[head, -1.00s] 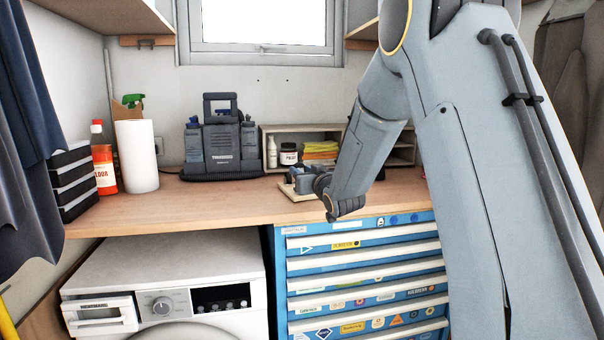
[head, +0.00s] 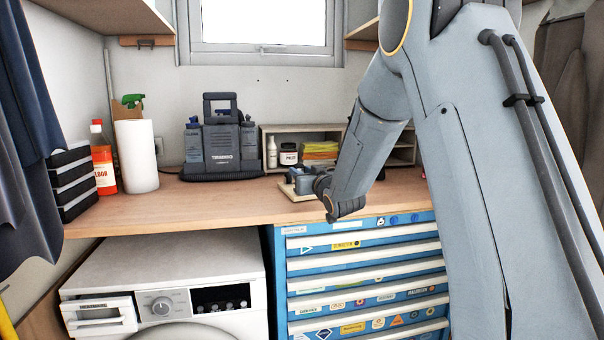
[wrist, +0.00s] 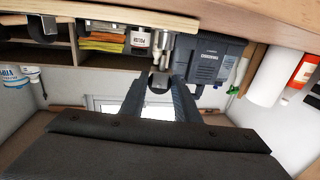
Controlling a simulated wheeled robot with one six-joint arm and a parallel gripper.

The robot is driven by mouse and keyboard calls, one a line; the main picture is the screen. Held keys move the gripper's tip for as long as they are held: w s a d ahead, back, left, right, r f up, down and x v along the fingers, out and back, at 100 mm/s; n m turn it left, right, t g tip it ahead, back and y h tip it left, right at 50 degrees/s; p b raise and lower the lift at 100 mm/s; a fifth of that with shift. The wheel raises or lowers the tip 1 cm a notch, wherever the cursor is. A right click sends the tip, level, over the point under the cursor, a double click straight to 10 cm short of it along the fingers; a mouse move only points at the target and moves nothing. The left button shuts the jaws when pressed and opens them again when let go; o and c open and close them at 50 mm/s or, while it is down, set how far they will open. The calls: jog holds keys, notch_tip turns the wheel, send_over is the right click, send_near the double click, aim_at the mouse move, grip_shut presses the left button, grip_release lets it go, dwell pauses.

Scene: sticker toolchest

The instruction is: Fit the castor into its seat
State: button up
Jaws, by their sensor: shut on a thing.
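My gripper (head: 302,178) reaches out low over the worktop, partly hidden behind my forearm in the head view. In the wrist view the two dark fingers of my gripper (wrist: 161,82) are closed on a small grey piece (wrist: 160,80), which I take to be the castor. Its wheel and stem cannot be made out clearly. A light, flat board (head: 290,192) lies on the worktop just under the gripper. The castor's seat cannot be picked out; my gripper and arm hide much of that spot.
The wooden worktop (head: 225,200) is clear to the left of the board. Behind stand a dark tool case (head: 222,150), a white bottle (head: 272,153), a jar (head: 288,154) and a shelf unit (head: 335,130). A blue drawer chest (head: 281,270) is below.

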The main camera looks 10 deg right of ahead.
jog(key=shift+f+b, duration=0.7)
jog(key=shift+f, duration=0.4)
jog(key=o, duration=1.2)
jog(key=s, duration=0.2)
jog(key=s+d+b, duration=0.1)
jog(key=s, duration=0.4)
jog(key=shift+s+d, duration=0.15)
jog(key=shift+s, duration=0.2)
